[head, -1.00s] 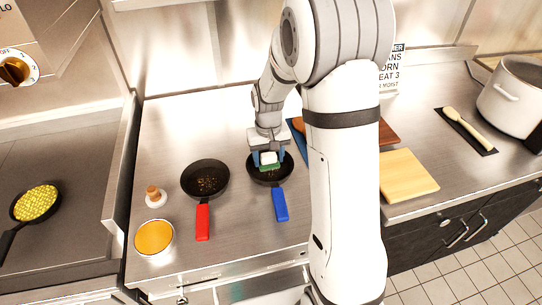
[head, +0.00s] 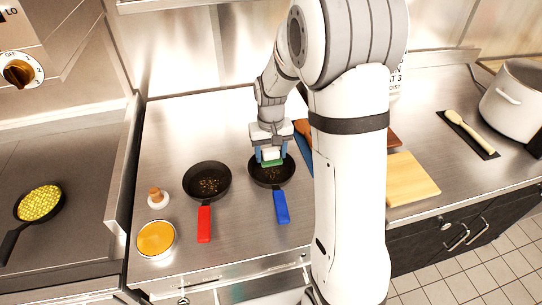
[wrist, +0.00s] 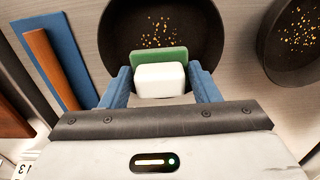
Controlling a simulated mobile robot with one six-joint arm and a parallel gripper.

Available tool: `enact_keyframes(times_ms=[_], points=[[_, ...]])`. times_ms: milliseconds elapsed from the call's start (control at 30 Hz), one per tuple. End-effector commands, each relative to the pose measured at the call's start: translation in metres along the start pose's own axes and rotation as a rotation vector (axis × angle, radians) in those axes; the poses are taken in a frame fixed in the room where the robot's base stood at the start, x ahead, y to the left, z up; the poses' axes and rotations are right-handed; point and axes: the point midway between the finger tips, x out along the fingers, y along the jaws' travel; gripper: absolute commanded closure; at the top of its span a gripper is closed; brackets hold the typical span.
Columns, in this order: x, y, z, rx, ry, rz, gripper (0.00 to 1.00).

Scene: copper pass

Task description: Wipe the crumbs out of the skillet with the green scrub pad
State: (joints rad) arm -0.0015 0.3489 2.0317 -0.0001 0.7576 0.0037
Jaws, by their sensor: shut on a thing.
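My gripper (head: 270,155) is shut on the white block of the green scrub pad (head: 271,162), over the blue-handled skillet (head: 262,178). In the wrist view the white block (wrist: 160,79) sits between the blue fingers, and the green pad (wrist: 159,58) is at the skillet's near edge. Yellow-brown crumbs (wrist: 157,30) lie in that skillet, beyond the pad. I cannot tell whether the pad touches the pan floor. A red-handled skillet (head: 207,173) to the left also holds crumbs, which show in the wrist view (wrist: 300,30).
A bowl of orange contents (head: 156,238) and a small white pot with a wooden knob (head: 157,198) stand at left. A yellow-filled pan (head: 39,204) is on the far-left surface. A wooden board (head: 410,180), a wooden-handled tool (head: 466,130) and a pot (head: 513,105) are at right.

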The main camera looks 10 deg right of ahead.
Motion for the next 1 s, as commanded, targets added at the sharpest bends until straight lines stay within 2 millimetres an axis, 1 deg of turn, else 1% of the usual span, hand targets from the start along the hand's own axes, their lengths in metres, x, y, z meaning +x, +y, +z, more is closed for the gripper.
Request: enact_keyframes(times_ms=[33,533,667,1000], points=[[-0.007,0.000,0.001,0.000,-0.004,0.000,0.66],[-0.051,0.000,0.000,0.000,-0.003,0.000,0.66],[-0.056,0.000,0.001,-0.001,-0.003,0.000,0.66],[-0.055,-0.001,0.001,-0.001,-0.003,0.000,0.66]])
